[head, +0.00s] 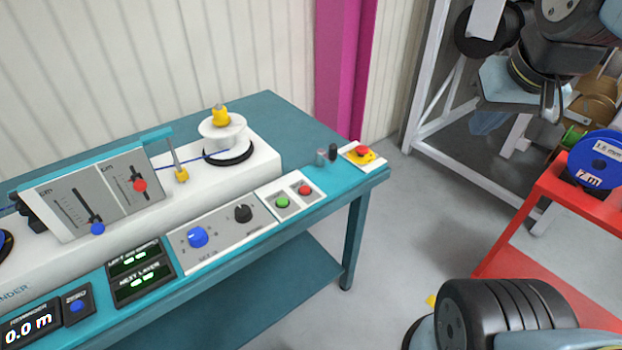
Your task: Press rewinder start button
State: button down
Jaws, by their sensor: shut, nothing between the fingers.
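The rewinder (262,160) is a white machine on a teal bench at the left. A small white panel near the bench's front edge carries a round green button (282,202), with a red button (305,190) to its right. Any lettering there is too small to read, so I take the green one as the start button. My gripper (549,115) is at the upper right, pointing down, shut and empty. It is far right of the buttons and apart from the bench. Nothing covers the green button.
Left of the buttons are a blue knob (198,237), a black knob (243,213) and a display reading 0.0 m (30,328). A red emergency stop (362,152) sits at the bench's right end. A red stand (548,222) with a blue reel (598,160) is right.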

aim_at(282, 201)
jog(key=z, duration=0.7)
jog(key=k, duration=0.6)
jog(key=u, duration=0.4)
